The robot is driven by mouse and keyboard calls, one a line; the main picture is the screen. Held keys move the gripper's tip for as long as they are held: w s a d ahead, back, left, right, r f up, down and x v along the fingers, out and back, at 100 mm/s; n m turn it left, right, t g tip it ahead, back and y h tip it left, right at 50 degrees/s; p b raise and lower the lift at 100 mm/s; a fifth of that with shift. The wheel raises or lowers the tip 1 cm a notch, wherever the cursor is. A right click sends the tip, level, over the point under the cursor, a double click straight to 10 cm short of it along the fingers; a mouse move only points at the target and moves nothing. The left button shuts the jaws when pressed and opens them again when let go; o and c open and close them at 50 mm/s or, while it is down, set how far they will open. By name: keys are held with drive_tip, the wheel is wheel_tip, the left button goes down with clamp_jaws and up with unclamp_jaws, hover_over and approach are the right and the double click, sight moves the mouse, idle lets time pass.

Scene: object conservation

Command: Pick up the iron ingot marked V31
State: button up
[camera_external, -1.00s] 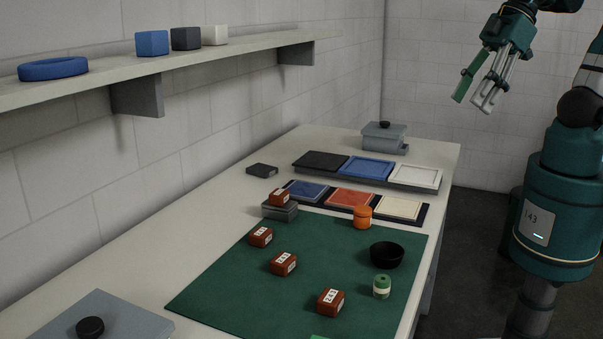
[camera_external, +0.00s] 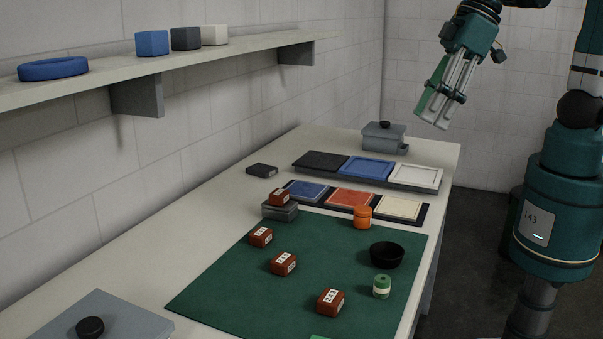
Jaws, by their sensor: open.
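Several rust-brown ingots with white labels are in view. One ingot (camera_external: 330,303) lies at the front of the green mat (camera_external: 225,285), a second ingot (camera_external: 283,264) lies in the mat's middle, and a third ingot (camera_external: 260,237) lies near its left edge. Another ingot (camera_external: 279,197) sits on a grey block (camera_external: 280,213) at the mat's far edge. The labels are too small to read surely, so I cannot tell which is V31.
A black bowl (camera_external: 386,256), a green-and-white jar (camera_external: 382,287) and an orange canister (camera_external: 362,217) stand on the mat's right side. Coloured trays (camera_external: 352,198) lie behind it. A lidded grey box (camera_external: 384,136) stands at the far end. A shelf (camera_external: 215,60) juts from the left wall.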

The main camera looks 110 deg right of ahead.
drive_tip(key=w+a+f+m, duration=0.1)
drive_tip(key=w+a+f, duration=0.15)
drive_tip(key=w, duration=0.25)
drive_tip(key=w+a+f+m+g+h, duration=0.1)
drive_tip(key=w+a+f, duration=0.1)
drive_tip(key=w+f, duration=0.25)
drive_tip(key=w+a+f+m, duration=0.1)
drive_tip(key=w+a+f, duration=0.15)
drive_tip(key=w, duration=0.25)
drive_tip(key=m+g+h, duration=0.1)
drive_tip(key=m, duration=0.1)
approach(332, 296)
drive_tip(key=shift+w+a+f+m, duration=0.15)
drive_tip(key=shift+f+m, duration=0.15)
drive_tip(key=shift+f, duration=0.25)
drive_tip(key=shift+f, duration=0.1)
drive_tip(key=shift+x, duration=1.2)
drive_tip(key=shift+w, duration=0.1)
drive_tip(key=shift+d+x, duration=0.15)
drive_tip(key=shift+x, duration=1.15)
drive_tip(key=shift+d+x, duration=0.1)
drive_tip(key=shift+x, duration=1.2)
